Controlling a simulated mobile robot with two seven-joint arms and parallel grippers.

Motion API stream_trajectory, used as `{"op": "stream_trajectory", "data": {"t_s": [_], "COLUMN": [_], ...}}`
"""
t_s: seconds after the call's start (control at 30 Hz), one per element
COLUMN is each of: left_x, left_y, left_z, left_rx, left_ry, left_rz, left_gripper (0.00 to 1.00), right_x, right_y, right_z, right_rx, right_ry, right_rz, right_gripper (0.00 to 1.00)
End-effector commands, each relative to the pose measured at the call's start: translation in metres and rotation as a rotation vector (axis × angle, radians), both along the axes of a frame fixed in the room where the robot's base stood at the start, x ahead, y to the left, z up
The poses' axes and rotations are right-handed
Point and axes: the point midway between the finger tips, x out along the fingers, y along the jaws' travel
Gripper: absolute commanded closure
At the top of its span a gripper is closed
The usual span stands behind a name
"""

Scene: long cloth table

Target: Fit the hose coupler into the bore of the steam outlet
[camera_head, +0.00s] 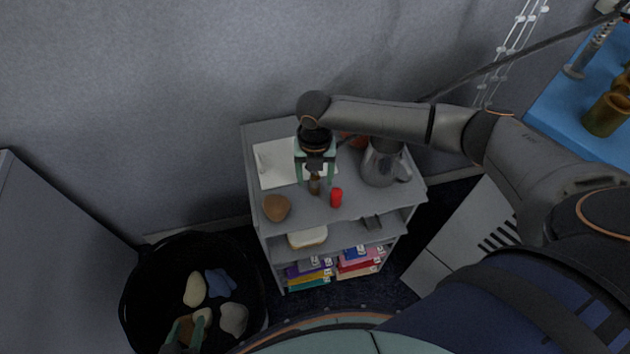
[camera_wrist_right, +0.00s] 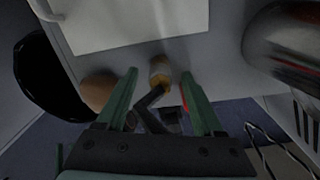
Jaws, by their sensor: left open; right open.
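My right gripper (camera_head: 315,176) is open above the top of a grey shelf unit, pointing down. In the right wrist view its two green fingers (camera_wrist_right: 158,76) stand apart. Between them is a small cylinder (camera_wrist_right: 160,72), pale with an orange-brown band, beside a dark angled part; it also shows in the head view (camera_head: 314,186). I cannot tell whether it is the hose coupler or whether a finger touches it. My left gripper (camera_head: 186,329) is open over a black bin at the lower left. I cannot surely identify the steam outlet.
The shelf top (camera_head: 359,207) also holds a red cylinder (camera_head: 336,197), a brown lump (camera_head: 276,207), a white sheet (camera_head: 272,163) and a metal jug (camera_head: 380,166). The black bin (camera_head: 133,305) holds several stone-like lumps. A blue table (camera_head: 562,104) with brass parts (camera_head: 606,114) stands right.

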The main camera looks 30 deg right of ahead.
Motion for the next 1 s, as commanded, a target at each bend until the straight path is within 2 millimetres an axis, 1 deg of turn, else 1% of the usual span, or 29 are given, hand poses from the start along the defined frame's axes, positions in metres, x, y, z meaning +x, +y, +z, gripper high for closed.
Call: {"op": "stream_trajectory", "data": {"t_s": [0.03,0.1,0.2,0.43,0.47,1.0], "left_x": [0.000,0.000,0.000,0.000,0.000,0.000], "left_y": [0.000,0.000,0.000,0.000,0.000,0.000], "left_z": [-0.001,-0.002,-0.002,-0.002,-0.002,-0.002], "left_rx": [0.000,0.000,0.000,0.000,0.000,0.000], "left_ry": [0.000,0.000,0.000,0.000,0.000,0.000], "left_rz": [0.000,0.000,0.000,0.000,0.000,0.000], "left_gripper": [0.50,0.50,0.50,0.50,0.50,0.50], "right_x": [0.000,0.000,0.000,0.000,0.000,0.000], "right_y": [-0.002,0.000,-0.001,-0.001,-0.001,-0.001], "right_z": [-0.009,-0.018,-0.025,-0.027,-0.027,-0.026], "right_rx": [-0.002,0.000,0.000,0.000,0.000,0.000], "right_ry": [0.003,0.002,0.001,0.000,0.000,0.000], "right_rz": [-0.002,-0.001,0.000,0.000,0.000,0.000], "right_gripper": [0.31,0.31,0.31,0.31,0.32,0.93]}}
